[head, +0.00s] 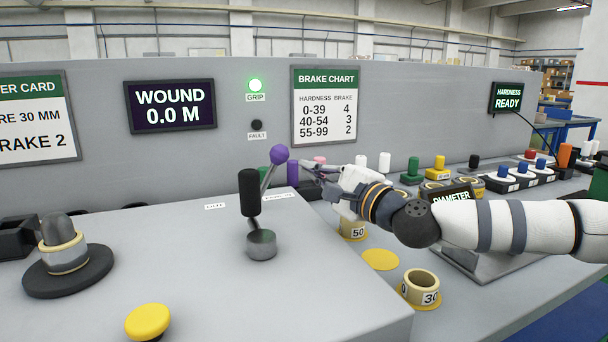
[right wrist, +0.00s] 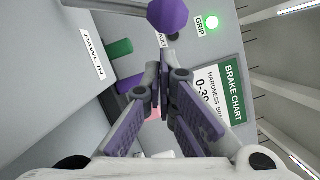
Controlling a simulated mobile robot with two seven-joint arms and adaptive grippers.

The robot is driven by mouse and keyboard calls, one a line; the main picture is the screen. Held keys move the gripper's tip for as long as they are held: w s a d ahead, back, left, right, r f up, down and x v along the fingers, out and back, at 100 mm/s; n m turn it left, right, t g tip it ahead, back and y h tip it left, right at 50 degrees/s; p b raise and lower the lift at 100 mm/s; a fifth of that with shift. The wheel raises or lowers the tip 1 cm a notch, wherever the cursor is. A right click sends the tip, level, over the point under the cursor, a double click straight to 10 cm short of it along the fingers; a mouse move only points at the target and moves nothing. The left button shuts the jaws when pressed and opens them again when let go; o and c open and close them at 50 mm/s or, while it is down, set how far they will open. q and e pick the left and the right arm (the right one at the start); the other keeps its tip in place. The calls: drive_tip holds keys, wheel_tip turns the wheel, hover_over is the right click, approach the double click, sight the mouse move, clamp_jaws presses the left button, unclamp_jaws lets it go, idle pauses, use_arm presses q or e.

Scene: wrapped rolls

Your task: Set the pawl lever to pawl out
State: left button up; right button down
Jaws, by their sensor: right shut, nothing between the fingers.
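The pawl lever shows as a purple ball knob (head: 280,154) on a thin grey rod, leaning right in the head view. Its foot is partly hidden behind a black-handled lever (head: 250,192). The knob also shows at the top of the right wrist view (right wrist: 168,16). A "PAWL IN" label (right wrist: 92,55) is readable there. In the head view two small white labels lie left (head: 215,206) and right (head: 279,196) of the lever, too small to read surely. My right gripper (head: 304,168) is shut and empty, just right of the knob, apart from it in the wrist view (right wrist: 166,65).
A winding spindle (head: 67,245) and yellow button (head: 148,322) are on the grey housing. A lit green GRIP lamp (head: 255,85) is on the back panel.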

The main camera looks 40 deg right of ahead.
drive_tip(key=shift+w+a+r, duration=0.35)
drive_tip(key=shift+w+a, duration=0.2)
drive_tip(key=shift+a, duration=0.05)
